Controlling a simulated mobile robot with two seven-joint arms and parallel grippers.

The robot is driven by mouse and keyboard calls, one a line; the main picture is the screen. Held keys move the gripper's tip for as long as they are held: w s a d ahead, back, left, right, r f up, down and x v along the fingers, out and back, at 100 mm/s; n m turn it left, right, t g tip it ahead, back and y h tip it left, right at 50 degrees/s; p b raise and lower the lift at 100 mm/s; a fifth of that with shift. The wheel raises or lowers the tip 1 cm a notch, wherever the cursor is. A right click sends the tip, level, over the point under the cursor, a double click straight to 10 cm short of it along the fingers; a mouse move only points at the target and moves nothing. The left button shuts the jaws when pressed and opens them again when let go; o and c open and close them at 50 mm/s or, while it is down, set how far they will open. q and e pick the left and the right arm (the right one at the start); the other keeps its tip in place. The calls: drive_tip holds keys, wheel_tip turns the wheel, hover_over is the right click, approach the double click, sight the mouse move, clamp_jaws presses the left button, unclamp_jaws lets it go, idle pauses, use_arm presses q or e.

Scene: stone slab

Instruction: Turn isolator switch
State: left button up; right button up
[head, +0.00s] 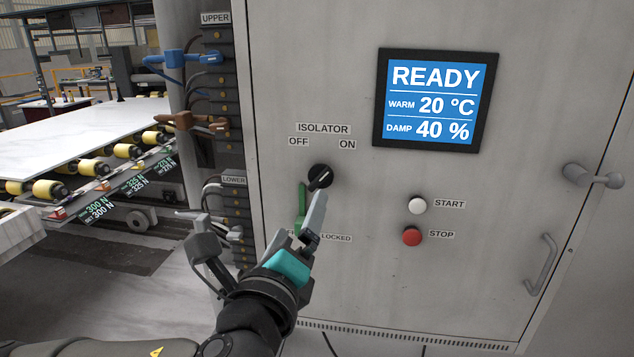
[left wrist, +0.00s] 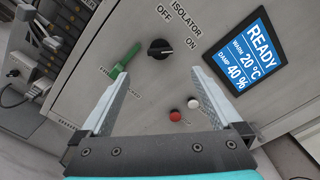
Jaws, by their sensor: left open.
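The isolator switch (head: 320,177) is a round black knob with a raised grip on the grey cabinet door, below the OFF and ON labels. Its white mark seems to point up and right, towards ON. It also shows unobstructed in the left wrist view (left wrist: 160,48). My left gripper (head: 268,210) is open and empty in front of the door, below and left of the knob. In the left wrist view (left wrist: 155,78) its fingers are wide apart, with the knob beyond them. One finger overlaps the area just under the knob in the head view. My right gripper is not in view.
A green handle (head: 302,197) sits just below left of the knob, partly behind my finger. A white START button (head: 417,205), a red STOP button (head: 412,236) and a READY screen (head: 430,100) are right. Connectors (head: 190,120) with cables line the left side.

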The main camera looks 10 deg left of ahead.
sight(316, 180)
use_arm(q)
drive_tip(key=w+p, duration=0.2)
drive_tip(key=w, duration=1.3)
drive_tip(key=c, duration=1.4)
drive_tip(key=shift+f, duration=0.1)
